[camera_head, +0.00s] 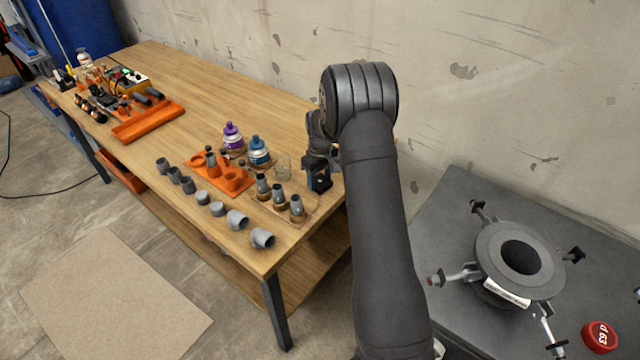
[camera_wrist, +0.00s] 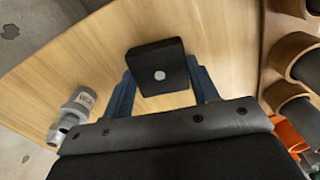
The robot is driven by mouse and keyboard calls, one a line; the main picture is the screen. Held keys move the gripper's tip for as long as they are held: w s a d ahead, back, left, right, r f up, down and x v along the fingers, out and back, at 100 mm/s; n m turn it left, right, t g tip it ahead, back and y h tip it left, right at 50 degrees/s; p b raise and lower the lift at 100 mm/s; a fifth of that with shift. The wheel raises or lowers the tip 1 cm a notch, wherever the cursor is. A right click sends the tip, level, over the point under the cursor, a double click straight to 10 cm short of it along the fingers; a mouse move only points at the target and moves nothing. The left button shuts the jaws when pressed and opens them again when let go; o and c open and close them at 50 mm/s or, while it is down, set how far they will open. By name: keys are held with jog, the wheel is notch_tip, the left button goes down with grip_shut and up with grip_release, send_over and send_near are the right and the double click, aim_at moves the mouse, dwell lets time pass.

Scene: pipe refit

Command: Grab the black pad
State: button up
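The black pad (camera_wrist: 154,60), a dark square block with a pale round dot on its face, is between the two blue fingers of my gripper (camera_wrist: 160,82) in the wrist view. The fingers meet its left and right sides, and the gripper looks shut on it. Whether the pad touches the table beneath is hidden. In the head view my gripper (camera_head: 318,180) is low at the right end of the wooden table, beside the wooden holder with grey fittings. The pad cannot be told apart from the gripper there.
Grey pipe fittings (camera_head: 238,219) line the table's front edge, and one shows in the wrist view (camera_wrist: 77,107). An orange tray (camera_head: 222,172), a purple bottle (camera_head: 232,135) and a blue bottle (camera_head: 258,150) stand left of my gripper. A clamped flange (camera_head: 482,262) is at right.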

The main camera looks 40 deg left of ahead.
jog(key=c, duration=0.4)
jog(key=shift+c, duration=0.2)
jog(key=shift+r, duration=0.15)
